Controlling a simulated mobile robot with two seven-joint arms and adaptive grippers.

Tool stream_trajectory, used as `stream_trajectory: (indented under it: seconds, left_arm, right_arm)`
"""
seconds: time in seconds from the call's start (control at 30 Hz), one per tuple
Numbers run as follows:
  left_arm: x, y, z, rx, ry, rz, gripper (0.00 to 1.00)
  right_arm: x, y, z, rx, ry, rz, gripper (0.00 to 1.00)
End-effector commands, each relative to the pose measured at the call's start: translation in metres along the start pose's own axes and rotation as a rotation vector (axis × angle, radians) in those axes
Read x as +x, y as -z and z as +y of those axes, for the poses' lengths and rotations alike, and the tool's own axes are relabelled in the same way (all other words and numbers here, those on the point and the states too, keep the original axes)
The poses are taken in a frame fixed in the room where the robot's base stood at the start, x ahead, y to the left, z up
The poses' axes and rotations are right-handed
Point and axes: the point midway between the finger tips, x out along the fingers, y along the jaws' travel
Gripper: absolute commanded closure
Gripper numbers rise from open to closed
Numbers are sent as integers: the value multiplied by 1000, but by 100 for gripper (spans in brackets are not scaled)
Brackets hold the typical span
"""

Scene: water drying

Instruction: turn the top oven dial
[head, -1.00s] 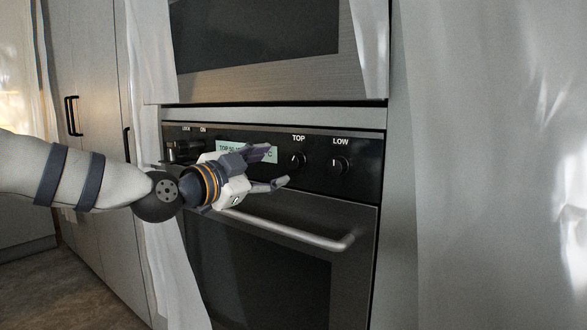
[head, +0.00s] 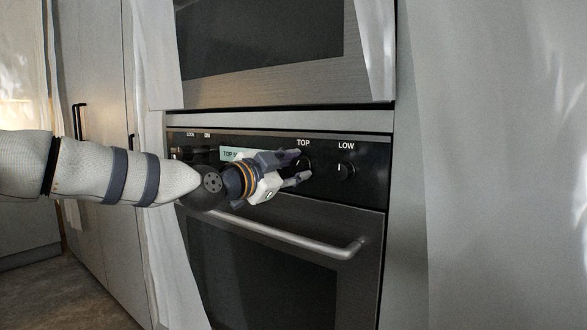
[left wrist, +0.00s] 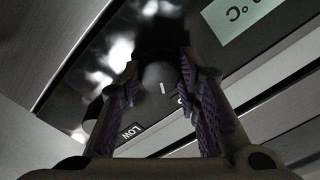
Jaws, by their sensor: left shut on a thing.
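The top oven dial (head: 306,164) is a round black knob under the word TOP on the oven's black control panel (head: 377,172). My left gripper (head: 299,166) reaches it from the left, with one finger above and one below. In the left wrist view the dial (left wrist: 160,75) with its pale mark sits between the two ridged fingers of my gripper (left wrist: 160,82), which are shut on it. Part of the dial is hidden by the fingers. My right gripper is out of view.
The low dial (head: 344,169) is just right of the top one. A lit display (head: 232,154) is to the left, partly behind my gripper. The oven handle bar (head: 320,246) runs below. A pale curtain (head: 500,170) hangs at the right.

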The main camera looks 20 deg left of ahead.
Motion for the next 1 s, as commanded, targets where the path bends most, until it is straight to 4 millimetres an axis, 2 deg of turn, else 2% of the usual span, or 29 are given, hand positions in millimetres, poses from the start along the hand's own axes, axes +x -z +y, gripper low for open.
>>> stream_trajectory:
  seconds: [0.27, 0.7, 1.0]
  left_arm:
    - [0, 1, -1, -83, 2, 1, 97]
    - [0, 0, 0, -375, 2, 0, 97]
    - [0, 0, 0, -494, 1, 0, 97]
  right_arm:
    - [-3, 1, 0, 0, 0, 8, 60]
    - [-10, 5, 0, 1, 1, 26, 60]
    - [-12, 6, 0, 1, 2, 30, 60]
